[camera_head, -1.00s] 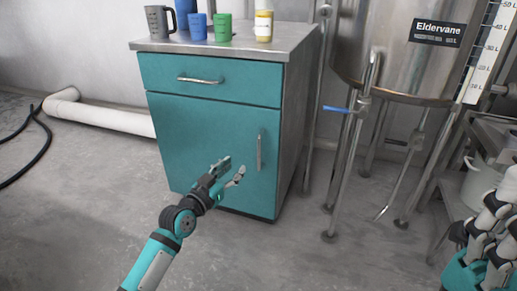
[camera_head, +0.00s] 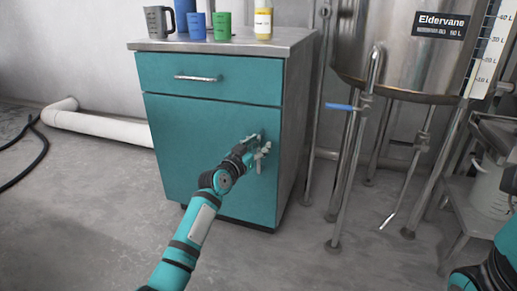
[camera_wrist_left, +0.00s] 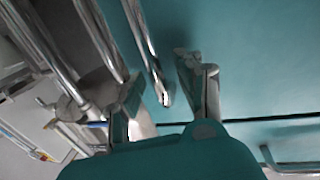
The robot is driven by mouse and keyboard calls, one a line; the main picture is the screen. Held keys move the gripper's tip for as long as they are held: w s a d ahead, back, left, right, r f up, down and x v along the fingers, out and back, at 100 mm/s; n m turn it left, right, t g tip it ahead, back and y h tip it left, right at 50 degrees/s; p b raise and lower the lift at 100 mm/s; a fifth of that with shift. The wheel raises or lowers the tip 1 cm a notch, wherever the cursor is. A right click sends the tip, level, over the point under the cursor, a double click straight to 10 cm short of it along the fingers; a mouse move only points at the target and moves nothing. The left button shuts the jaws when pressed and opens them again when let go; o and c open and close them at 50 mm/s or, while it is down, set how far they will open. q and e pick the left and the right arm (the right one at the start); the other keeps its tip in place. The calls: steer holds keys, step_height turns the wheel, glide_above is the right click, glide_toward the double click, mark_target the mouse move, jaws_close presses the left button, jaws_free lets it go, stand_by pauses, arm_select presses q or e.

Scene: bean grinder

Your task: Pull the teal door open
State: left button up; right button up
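The teal door (camera_head: 180,145) is the lower front of the cabinet and sits flush, closed; it also fills the upper right of the left wrist view (camera_wrist_left: 250,60). Its upright metal handle is mostly hidden behind my gripper in the head view. My left gripper (camera_head: 260,152) is at the handle, near the door's right edge. In the left wrist view the handle (camera_wrist_left: 148,48) runs between the two open fingers (camera_wrist_left: 160,80), with gaps seeming to show on both sides. My right gripper is out of view; only part of my right arm shows at the lower right.
A teal drawer with a metal handle (camera_head: 198,78) is above the door. A grey jug (camera_head: 158,20), cups and a yellow jar (camera_head: 263,22) stand on top. A steel tank (camera_head: 400,50) on legs stands to the right. Floor in front is clear.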

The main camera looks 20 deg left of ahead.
arm_select(q)
steer(key=shift+c, duration=0.4)
jaws_close()
